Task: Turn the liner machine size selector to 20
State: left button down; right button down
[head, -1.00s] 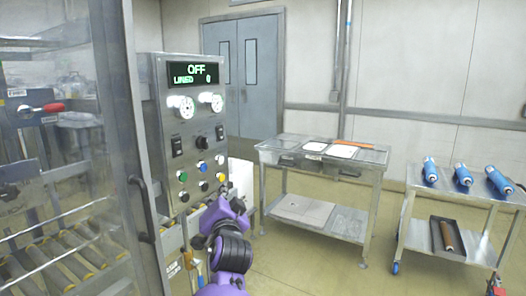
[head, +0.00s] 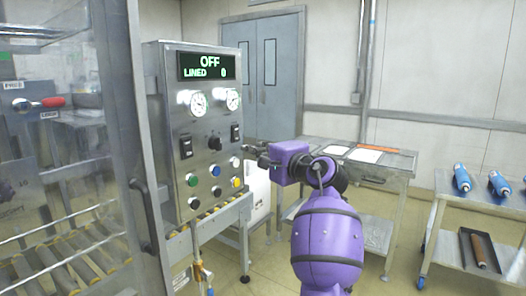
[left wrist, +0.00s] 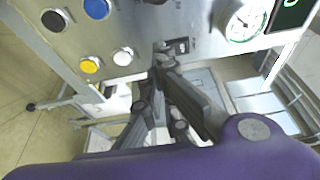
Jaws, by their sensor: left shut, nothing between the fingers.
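The liner machine's control panel (head: 205,120) stands at the left, with a display reading OFF and LINED 0. A black knob (head: 215,143) sits in its middle, between two black rocker switches; I cannot read its setting. Its edge shows at the top of the left wrist view (left wrist: 155,2). My left gripper (head: 250,151) is shut and empty, at the panel's right side, to the right of the knob and apart from it. In the left wrist view its fingers (left wrist: 159,62) point toward the panel near the right rocker switch (left wrist: 180,46). My right gripper is not in view.
Two gauges (head: 198,103) sit above the switches, and coloured push buttons (head: 215,170) below. A glass door with a dark handle (head: 146,215) is at the left. A steel table (head: 400,160) and a cart with blue rollers (head: 462,180) stand to the right.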

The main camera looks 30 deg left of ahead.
aim_at(228, 144)
pick_arm(q)
jog(key=a, duration=0.1)
jog(key=a+p, duration=0.1)
jog(key=a, duration=0.3)
jog(key=shift+s+a+r, duration=0.1)
jog(key=shift+s+a, duration=0.1)
jog(key=shift+s, duration=0.05)
jog(key=shift+s+p, duration=0.3)
jog(key=shift+s, duration=0.25)
jog(key=shift+a, duration=0.1)
jog(key=shift+w, duration=0.1)
